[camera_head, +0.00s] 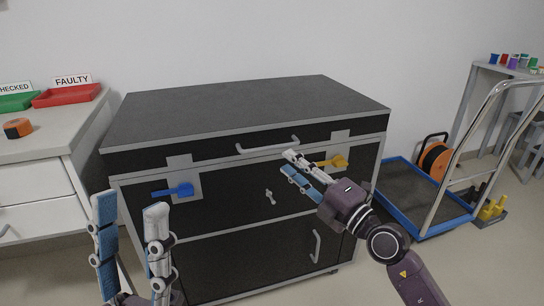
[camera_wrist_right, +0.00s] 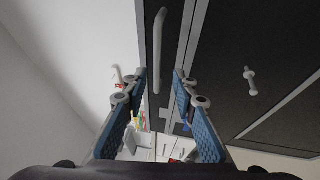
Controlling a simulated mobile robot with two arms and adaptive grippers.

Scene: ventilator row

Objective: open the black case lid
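The black case (camera_head: 223,235) stands against the wall with its grey-edged lid (camera_head: 240,109) down. A bar handle (camera_head: 268,146) is on the lid's front; it also shows in the right wrist view (camera_wrist_right: 158,50). A blue latch (camera_head: 173,190) is at the front left, a yellow latch (camera_head: 338,162) at the front right, both turned sideways. My right gripper (camera_head: 286,162) is open and empty in front of the case, just below the handle's right end; its fingers show apart in the wrist view (camera_wrist_right: 160,85). My left gripper (camera_head: 129,200) is open and empty at the front left.
A small knob (camera_head: 270,196) and a lower handle (camera_head: 315,246) stick out from the case's front. A white counter (camera_head: 40,138) with red (camera_head: 68,96) and green trays stands left. A blue-edged trolley (camera_head: 408,200) stands right. The lid's top is bare.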

